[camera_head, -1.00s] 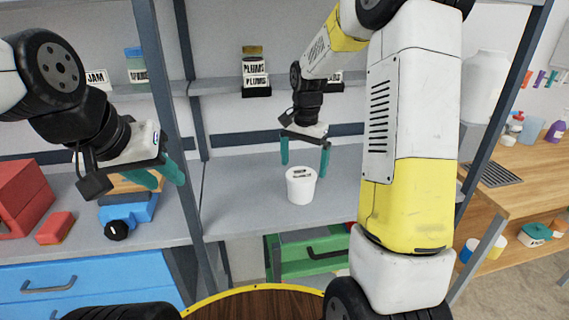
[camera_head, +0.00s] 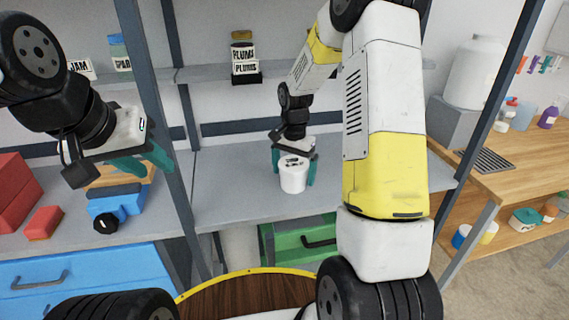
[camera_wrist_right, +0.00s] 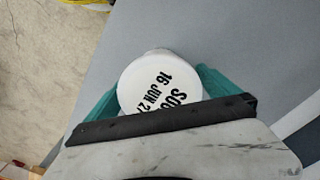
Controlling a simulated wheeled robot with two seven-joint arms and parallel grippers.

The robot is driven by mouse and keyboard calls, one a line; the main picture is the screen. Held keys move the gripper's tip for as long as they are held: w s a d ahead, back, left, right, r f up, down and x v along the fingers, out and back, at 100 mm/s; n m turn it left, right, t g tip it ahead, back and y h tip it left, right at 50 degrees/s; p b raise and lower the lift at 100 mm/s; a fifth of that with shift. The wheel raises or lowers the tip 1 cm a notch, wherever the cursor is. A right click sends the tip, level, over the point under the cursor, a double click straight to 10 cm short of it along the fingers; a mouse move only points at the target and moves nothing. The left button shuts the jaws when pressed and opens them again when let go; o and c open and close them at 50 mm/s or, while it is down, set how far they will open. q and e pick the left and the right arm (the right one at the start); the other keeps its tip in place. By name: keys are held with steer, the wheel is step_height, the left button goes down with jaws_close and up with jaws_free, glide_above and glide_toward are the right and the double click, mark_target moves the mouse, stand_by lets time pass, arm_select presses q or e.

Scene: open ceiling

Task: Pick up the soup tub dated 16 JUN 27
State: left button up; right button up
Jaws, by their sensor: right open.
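The white soup tub (camera_head: 293,178) stands upright on the grey shelf. In the right wrist view its lid (camera_wrist_right: 150,82) reads "SOU" and "16 JUN 2", with the rest cut off by my gripper. My right gripper (camera_head: 294,172) is open, its teal fingers on either side of the tub. In the right wrist view the fingers (camera_wrist_right: 155,92) flank the tub; I cannot tell whether they touch it. My left gripper (camera_head: 142,165) hangs over the left shelf, away from the tub; it looks open and empty.
A blue object with a black knob (camera_head: 112,210) and red blocks (camera_head: 42,222) lie on the left shelf. A plums jar (camera_head: 244,58) stands on the upper shelf. A grey upright post (camera_head: 160,110) divides the bays. The shelf around the tub is clear.

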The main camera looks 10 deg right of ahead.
steer(key=c, duration=1.6)
steer(key=shift+c, duration=0.9)
steer(key=shift+r, duration=0.15)
